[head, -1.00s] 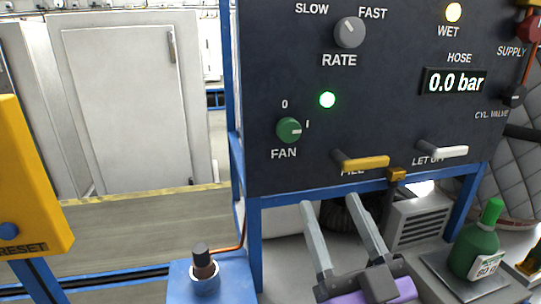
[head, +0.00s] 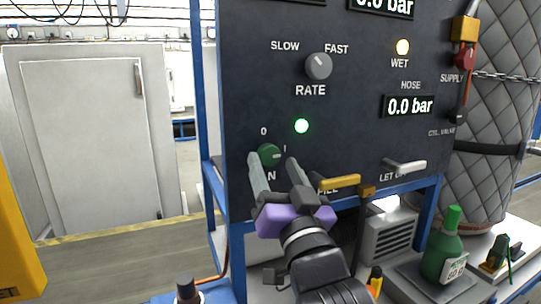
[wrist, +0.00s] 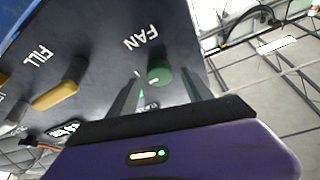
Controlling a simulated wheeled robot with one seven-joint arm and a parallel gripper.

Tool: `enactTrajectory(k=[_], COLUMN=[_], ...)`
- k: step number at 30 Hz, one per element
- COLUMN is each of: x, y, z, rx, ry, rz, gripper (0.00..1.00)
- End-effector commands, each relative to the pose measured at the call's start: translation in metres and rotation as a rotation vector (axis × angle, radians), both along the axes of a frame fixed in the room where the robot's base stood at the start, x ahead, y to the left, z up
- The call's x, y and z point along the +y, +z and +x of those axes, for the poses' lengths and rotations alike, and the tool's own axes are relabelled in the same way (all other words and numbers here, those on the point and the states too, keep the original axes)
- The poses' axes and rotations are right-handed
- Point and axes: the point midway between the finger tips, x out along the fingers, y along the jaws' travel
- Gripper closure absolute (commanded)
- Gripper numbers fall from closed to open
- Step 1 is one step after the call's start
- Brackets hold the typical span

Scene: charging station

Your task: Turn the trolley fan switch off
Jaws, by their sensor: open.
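The green FAN knob (head: 269,154) is on the dark panel (head: 345,135), below a lit green lamp (head: 301,125). Its pale mark points right, towards the I; the 0 is printed above. My gripper (head: 273,159) is open and empty, with its two grey fingers reaching up towards the panel on either side of the knob in the head view. The left finger covers part of the FAN label. In the wrist view the knob (wrist: 160,72) shows between and just beyond the fingertips. I cannot tell whether the fingers touch the panel.
The yellow FILL lever (head: 340,183) sticks out just right of my gripper, and the white LET OFF lever (head: 405,166) is further right. The grey RATE knob (head: 318,66) is above. A green bottle (head: 446,252) stands at lower right.

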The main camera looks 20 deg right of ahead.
Motion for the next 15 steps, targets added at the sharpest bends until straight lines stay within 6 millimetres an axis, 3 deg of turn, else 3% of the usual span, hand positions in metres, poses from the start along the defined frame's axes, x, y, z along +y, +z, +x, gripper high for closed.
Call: enactTrajectory(k=[6,15], x=[-0.002,-0.002], y=[0.009,0.01], z=[0.021,0.024], rx=[-0.001,-0.001], ry=[-0.001,0.0], rz=[-0.001,-0.001], gripper=[0.41,0.41])
